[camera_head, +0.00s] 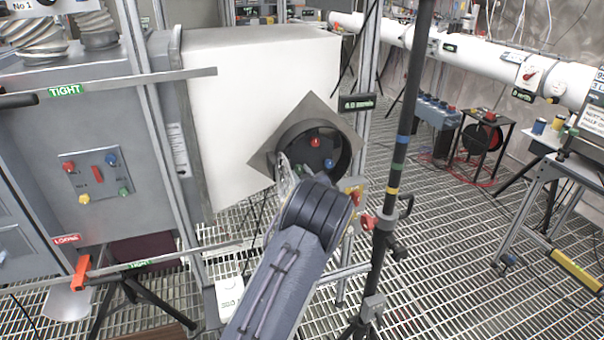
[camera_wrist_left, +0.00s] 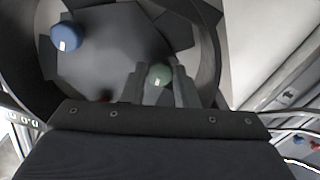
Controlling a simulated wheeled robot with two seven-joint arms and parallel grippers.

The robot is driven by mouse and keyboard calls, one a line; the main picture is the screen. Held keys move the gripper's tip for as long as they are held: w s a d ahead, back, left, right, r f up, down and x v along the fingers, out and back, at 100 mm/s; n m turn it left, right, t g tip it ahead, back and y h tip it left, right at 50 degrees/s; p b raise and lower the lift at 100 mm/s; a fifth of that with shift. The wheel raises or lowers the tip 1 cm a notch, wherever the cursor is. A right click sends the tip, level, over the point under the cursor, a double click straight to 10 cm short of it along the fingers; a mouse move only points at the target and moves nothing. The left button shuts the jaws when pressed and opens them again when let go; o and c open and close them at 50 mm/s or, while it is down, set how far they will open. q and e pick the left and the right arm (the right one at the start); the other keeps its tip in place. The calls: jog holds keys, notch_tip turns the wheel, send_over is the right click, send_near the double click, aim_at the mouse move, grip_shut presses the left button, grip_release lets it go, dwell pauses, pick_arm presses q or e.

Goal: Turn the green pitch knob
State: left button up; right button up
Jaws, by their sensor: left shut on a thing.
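The green pitch knob (camera_wrist_left: 159,74) sits between the two fingertips of my left gripper (camera_wrist_left: 160,84) in the left wrist view. The gripper is shut on it. In the head view the left gripper (camera_head: 291,169) reaches into a dark round housing (camera_head: 343,165) on a tilted square grey plate (camera_head: 318,107); only a little of the green knob (camera_head: 299,169) shows there. A red knob (camera_head: 315,142) and a blue knob (camera_head: 329,163) are in the same housing. The blue knob also shows upper left in the wrist view (camera_wrist_left: 66,37). My right gripper is out of view.
A dark tripod pole (camera_head: 404,130) stands close to the right of my left arm. A grey cabinet (camera_head: 95,130) with coloured knobs and projecting rails is at the left. A white panel (camera_head: 235,95) lies behind the housing. Open grating floor (camera_head: 450,260) spreads to the right.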

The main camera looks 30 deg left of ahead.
pick_arm(q)
jog(key=shift+m, duration=0.5)
jog(key=o, duration=1)
jog(key=b+v, duration=0.1)
jog(key=v, duration=0.7)
jog(key=shift+a, duration=0.1)
jog(key=shift+r, duration=0.1)
